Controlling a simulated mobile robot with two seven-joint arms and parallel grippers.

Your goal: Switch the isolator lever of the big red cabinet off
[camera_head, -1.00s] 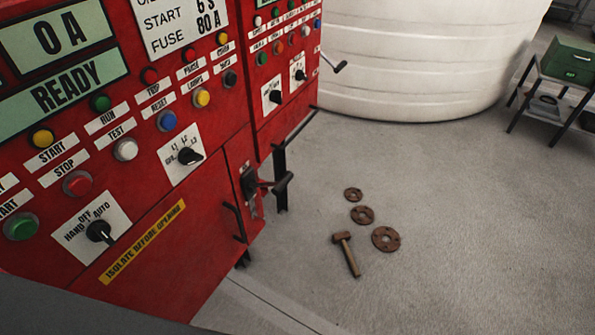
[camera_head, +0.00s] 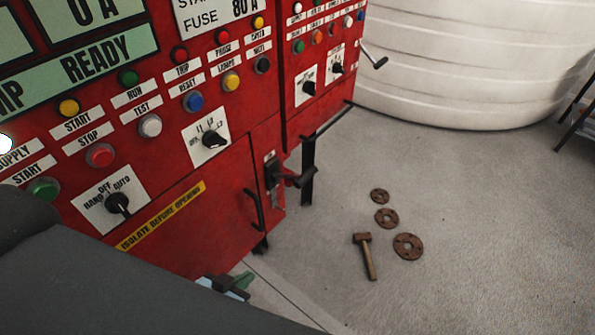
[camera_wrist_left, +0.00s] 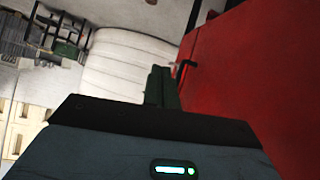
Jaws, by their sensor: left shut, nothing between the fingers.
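The big red cabinet (camera_head: 190,215) fills the left of the head view. Its isolator lever (camera_head: 295,179) is at the lower right of the front, sticking out to the right from a dark plate; its exact setting is hard to tell. My left gripper (camera_head: 240,284) shows at the bottom of the head view, below and left of the lever and apart from it. Its green fingers (camera_wrist_left: 161,88) are together and empty in the left wrist view, with the red cabinet (camera_wrist_left: 250,80) to their right. My right gripper is out of view.
A black door handle (camera_head: 254,212) is just left of the lever. A smaller panel with a crank (camera_head: 374,55) stands behind. A white tank (camera_head: 470,60) is at the back. A hammer (camera_head: 366,255) and rusty flanges (camera_head: 407,246) lie on the otherwise clear floor.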

